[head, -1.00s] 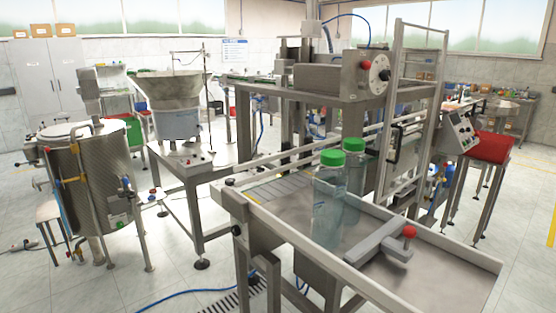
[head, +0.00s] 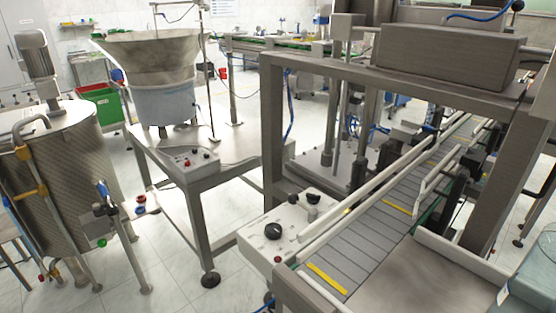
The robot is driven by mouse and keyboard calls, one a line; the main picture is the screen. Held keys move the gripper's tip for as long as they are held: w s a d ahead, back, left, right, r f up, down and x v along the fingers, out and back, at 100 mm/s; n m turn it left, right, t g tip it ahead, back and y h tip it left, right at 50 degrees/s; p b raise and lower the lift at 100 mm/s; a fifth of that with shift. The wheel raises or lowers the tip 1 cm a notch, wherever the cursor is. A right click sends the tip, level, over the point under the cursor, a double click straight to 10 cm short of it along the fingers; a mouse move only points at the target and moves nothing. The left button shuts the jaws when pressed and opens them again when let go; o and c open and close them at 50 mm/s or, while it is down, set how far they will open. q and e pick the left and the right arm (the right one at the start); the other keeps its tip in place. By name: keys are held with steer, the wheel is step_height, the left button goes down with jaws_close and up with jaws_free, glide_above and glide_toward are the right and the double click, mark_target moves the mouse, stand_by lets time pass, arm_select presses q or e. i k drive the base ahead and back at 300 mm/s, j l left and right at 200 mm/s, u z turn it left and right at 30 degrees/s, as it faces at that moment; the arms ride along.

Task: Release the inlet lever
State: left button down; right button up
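Neither of my grippers shows in the head view. I cannot tell for sure which part is the inlet lever. A box with a round black knob (head: 273,231) stands beside the near end of the conveyor (head: 375,235), and a smaller dark knob (head: 313,198) sticks up behind it. The steel tank (head: 65,185) at the left carries a valve with a dark handle (head: 104,192). The grey bar with a red ball seen earlier on the tray is out of view.
A bowl feeder (head: 155,65) stands on a steel table (head: 195,165) with a small control box (head: 190,160). A steel frame (head: 275,140) spans the conveyor. Part of a clear bottle (head: 530,285) shows at the right edge.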

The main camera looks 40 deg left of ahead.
mark_target(293, 198)
steer(key=i+j, duration=0.15)
steer(key=j, duration=0.2)
steer(key=i+j, duration=0.1)
steer(key=j, duration=0.25)
steer(key=i+j, duration=0.15)
steer(key=j, duration=0.2)
steer(key=i+j, duration=0.1)
steer(key=j, duration=0.25)
steer(key=i+j, duration=0.15)
steer(key=j, duration=0.2)
